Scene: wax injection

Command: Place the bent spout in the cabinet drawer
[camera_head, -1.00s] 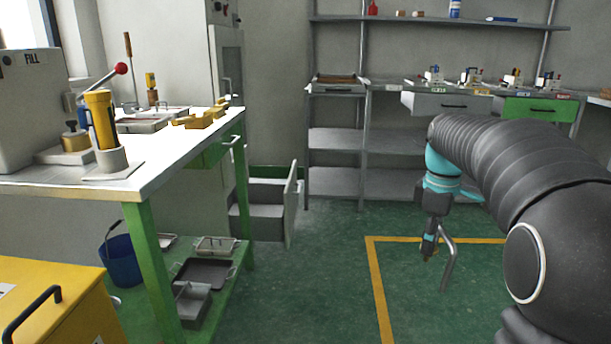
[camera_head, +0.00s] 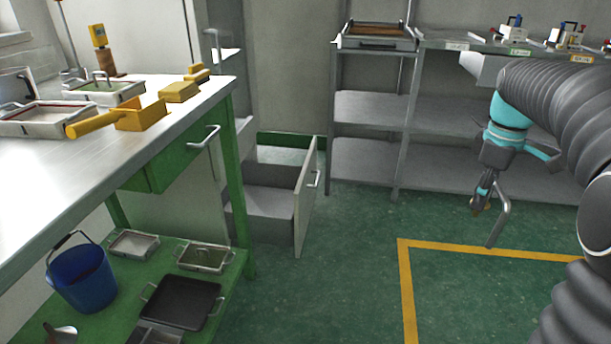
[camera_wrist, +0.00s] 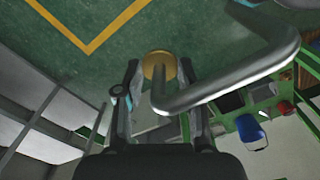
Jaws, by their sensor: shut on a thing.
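The bent spout (camera_head: 501,212) is a grey metal tube with a sharp bend. My gripper (camera_head: 481,206) is shut on it and holds it in the air above the green floor, right of centre in the head view. In the wrist view the bent spout (camera_wrist: 232,87) runs from a round brass end (camera_wrist: 158,62) between my fingers out to the right and bends upward. The cabinet drawer (camera_head: 270,202) is low, left of centre, pulled open, with its pale front panel (camera_head: 308,195) facing right. My gripper is well to the right of it. The drawer floor looks empty where it shows.
A green-legged workbench (camera_head: 120,165) stands at left, with a blue bucket (camera_head: 82,279) and several trays on its lower shelf. Grey shelving (camera_head: 400,125) stands behind. The floor between the drawer and my gripper is clear, with a yellow line (camera_head: 405,290).

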